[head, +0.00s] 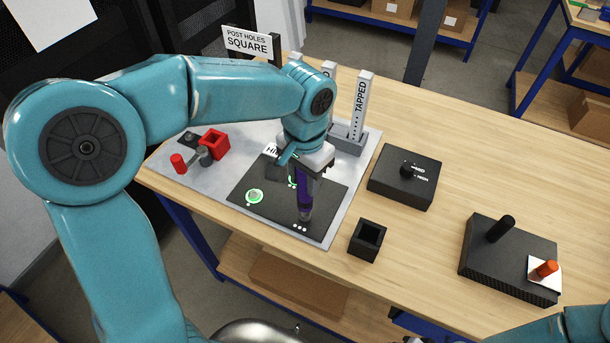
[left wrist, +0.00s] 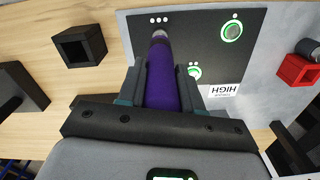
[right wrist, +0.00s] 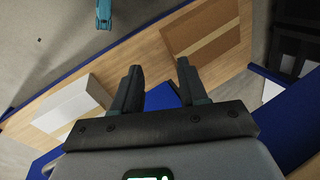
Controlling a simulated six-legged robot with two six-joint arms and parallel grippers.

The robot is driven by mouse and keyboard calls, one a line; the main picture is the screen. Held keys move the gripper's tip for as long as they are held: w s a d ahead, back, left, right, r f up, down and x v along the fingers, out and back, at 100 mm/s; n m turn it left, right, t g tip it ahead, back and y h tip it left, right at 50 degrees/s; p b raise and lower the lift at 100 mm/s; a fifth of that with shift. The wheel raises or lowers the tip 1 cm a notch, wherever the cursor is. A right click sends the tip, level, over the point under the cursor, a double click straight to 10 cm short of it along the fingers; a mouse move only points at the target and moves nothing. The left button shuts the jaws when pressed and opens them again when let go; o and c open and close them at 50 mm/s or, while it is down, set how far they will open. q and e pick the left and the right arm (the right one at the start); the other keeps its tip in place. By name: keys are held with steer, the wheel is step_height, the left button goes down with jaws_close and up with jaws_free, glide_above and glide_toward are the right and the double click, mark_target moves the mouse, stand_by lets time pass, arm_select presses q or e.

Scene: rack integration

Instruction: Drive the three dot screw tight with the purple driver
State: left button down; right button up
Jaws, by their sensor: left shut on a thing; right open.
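My left gripper (head: 308,172) is shut on the purple driver (head: 304,197), which points down at the black plate (head: 243,195). In the left wrist view the driver (left wrist: 162,78) lies between the two fingers, its grey tip end close to the three white dots (left wrist: 158,20). The driver's tip hides the three dot screw, so I cannot tell whether they touch. Another screw place with a green ring (head: 254,196) and one dot shows on the plate. A second green ring (left wrist: 195,72) with two dots is partly hidden. My right gripper (right wrist: 155,85) is open and empty, away from the plate.
A black open square holder (head: 367,240) stands right of the plate. Upright labelled posts (head: 358,110) and red parts (head: 214,144) are behind and left.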

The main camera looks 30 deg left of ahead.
arm_select(q)
steer(key=shift+f+b, duration=0.45)
steer(key=shift+f, duration=0.3)
stand_by(0.7)
steer(key=shift+r, duration=0.1)
stand_by(0.4)
steer(key=shift+r+p, duration=0.95)
steer(key=shift+p, duration=0.05)
step_height(320, 180, up, 5)
steer(key=p, duration=0.4)
steer(key=shift+r, duration=0.2)
steer(key=shift+f, duration=0.1)
steer(key=shift+w, duration=0.1)
